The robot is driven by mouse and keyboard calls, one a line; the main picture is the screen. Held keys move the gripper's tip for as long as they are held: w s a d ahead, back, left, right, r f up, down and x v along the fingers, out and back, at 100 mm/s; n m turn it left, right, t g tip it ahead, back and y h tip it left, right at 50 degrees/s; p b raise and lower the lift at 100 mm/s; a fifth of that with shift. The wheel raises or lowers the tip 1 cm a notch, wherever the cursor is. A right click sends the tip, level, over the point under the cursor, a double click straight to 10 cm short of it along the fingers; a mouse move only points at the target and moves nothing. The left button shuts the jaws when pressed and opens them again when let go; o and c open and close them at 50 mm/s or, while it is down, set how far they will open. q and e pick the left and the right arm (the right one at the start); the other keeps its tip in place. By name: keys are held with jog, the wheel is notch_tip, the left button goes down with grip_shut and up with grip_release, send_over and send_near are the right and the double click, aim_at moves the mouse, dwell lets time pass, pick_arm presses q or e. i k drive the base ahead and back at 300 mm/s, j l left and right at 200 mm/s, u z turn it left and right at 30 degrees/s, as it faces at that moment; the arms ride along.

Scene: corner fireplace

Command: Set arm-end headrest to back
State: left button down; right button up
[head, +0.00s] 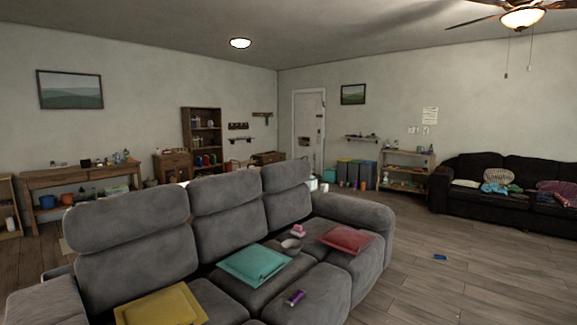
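A grey three-seat sofa stands in the foreground, angled across the head view, with a rounded right arm (355,212) and a left arm (45,298). Each seat back carries a separate padded headrest: the left headrest (125,217), the middle headrest (226,190) and the right headrest (286,175). All three stand up above the backrests, with a crease below each. The left and right ones are at the arm ends. Their exact tilt is hard to tell. Neither of my grippers shows.
On the seats lie a yellow pillow (162,306), a teal pillow (254,265), a red pillow (346,239), a grey bowl (291,245) and a purple item (295,298). A small blue object (440,257) lies on the open wood floor at right. A dark sofa (460,200) stands beyond.

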aim_at(276, 177)
jog(key=i+l+z, duration=0.25)
jog(key=i+l, duration=0.2)
jog(key=i+l+z, duration=0.55)
jog(key=i, duration=0.45)
jog(key=i+l+z, duration=0.3)
jog(key=i, duration=0.25)
jog(key=i+z, duration=0.25)
jog(key=i, duration=1)
jog(key=i+z, duration=0.1)
jog(key=i, duration=0.6)
jog(key=i+j, duration=0.1)
jog(key=i, duration=0.6)
jog(key=i+j+z, duration=0.1)
jog(key=i, duration=0.6)
jog(key=i+j, duration=0.15)
jog(key=i, duration=0.55)
jog(key=l+z, duration=0.05)
